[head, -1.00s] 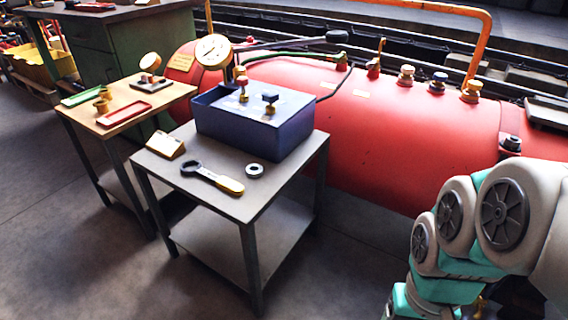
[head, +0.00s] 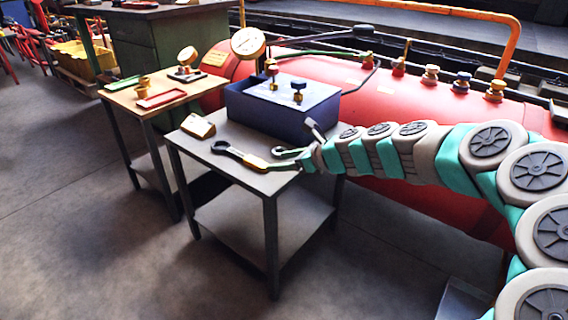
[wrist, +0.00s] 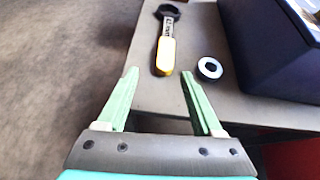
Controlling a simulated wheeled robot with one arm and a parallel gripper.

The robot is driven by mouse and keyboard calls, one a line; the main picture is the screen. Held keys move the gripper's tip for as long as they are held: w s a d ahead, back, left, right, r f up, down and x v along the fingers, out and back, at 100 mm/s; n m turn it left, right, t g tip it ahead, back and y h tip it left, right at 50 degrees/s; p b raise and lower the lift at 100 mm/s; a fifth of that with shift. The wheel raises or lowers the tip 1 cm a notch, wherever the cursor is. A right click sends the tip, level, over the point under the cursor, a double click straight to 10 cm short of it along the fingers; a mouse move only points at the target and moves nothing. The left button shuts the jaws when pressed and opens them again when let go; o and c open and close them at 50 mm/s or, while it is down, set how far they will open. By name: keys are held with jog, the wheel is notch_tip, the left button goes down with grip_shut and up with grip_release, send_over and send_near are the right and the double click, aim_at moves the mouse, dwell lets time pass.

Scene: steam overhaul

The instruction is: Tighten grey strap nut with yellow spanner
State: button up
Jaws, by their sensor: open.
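The yellow spanner (head: 254,161) lies flat on the grey table (head: 232,192), its dark ring end pointing left. In the wrist view its yellow handle (wrist: 166,55) points toward me, just beyond my fingertips. My gripper (wrist: 158,76) is open and empty, fingers spread either side of the handle's line. In the head view my gripper (head: 300,140) is over the table's right edge, near the handle end. The grey strap nut cannot be made out now; my arm covers part of the red tank (head: 400,100).
A blue box (head: 300,105) with valves stands at the table's back. A grey-white ring (wrist: 210,68) lies right of the spanner. A small card stand (head: 198,126) is at the left. A wooden table (head: 140,95) stands farther left.

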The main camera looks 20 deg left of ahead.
aim_at(260, 163)
jog(key=shift+w+a+f+m, duration=0.1)
jog(key=shift+w+f+m, duration=0.25)
jog(key=shift+w+m, duration=0.1)
jog(key=shift+w+a+f+b, duration=0.25)
jog(key=shift+a+f+b, duration=0.15)
jog(key=b+x, duration=0.1)
jog(key=x, duration=0.5)
jog(key=shift+w+a+r+b, duration=0.1)
jog(key=shift+r+b, duration=0.1)
jog(key=shift+b, duration=0.1)
jog(key=shift+x, duration=0.85)
jog(key=shift+f, duration=0.1)
grip_shut()
